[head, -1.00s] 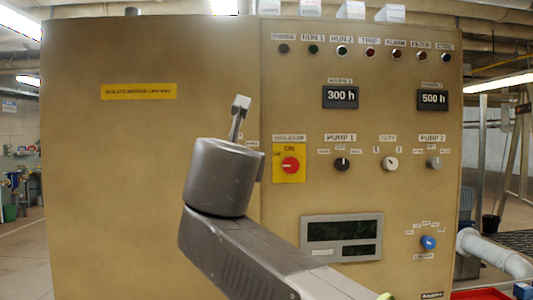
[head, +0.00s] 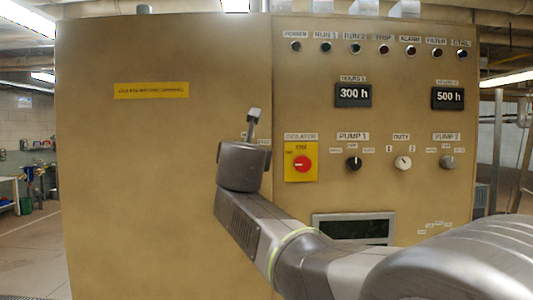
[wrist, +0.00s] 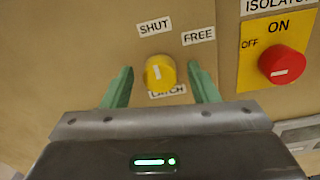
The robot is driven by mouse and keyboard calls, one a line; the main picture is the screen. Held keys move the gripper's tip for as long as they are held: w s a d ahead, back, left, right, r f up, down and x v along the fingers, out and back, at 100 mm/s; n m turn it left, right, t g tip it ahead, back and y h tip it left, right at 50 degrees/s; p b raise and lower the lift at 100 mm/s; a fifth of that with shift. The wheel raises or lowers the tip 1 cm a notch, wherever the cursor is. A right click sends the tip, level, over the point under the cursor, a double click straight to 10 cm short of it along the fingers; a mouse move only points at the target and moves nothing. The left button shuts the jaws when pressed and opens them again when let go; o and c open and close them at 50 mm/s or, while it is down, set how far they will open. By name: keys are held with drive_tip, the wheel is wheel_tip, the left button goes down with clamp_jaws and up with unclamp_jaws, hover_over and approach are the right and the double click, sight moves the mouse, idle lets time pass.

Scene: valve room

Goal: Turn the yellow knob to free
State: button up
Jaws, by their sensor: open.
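The yellow knob (wrist: 160,72) is on the tan cabinet face in the wrist view. Its white mark stands nearly upright, toward the SHUT label (wrist: 154,26). The FREE label (wrist: 198,36) is at its upper right, and a LATCH label (wrist: 167,91) is just below it. My gripper (wrist: 160,67) is open, with one green finger on each side of the knob and a gap on both sides. I cannot tell how far the fingertips are from the panel. In the head view my gripper (head: 252,118) is in front of the cabinet, and the knob does not show.
The red isolator switch (wrist: 282,65) on its yellow plate is close on the right; it also shows in the head view (head: 302,164). Pump and duty knobs and a dark display (head: 352,228) are farther right.

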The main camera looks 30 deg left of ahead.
drive_tip(key=shift+c, duration=0.2)
drive_tip(key=c, duration=0.9)
drive_tip(key=shift+c, duration=0.2)
drive_tip(key=shift+m, duration=0.3)
drive_tip(key=shift+f+m+b, duration=0.2)
drive_tip(key=shift+m+b, duration=5.2)
drive_tip(key=shift+m, duration=3.3)
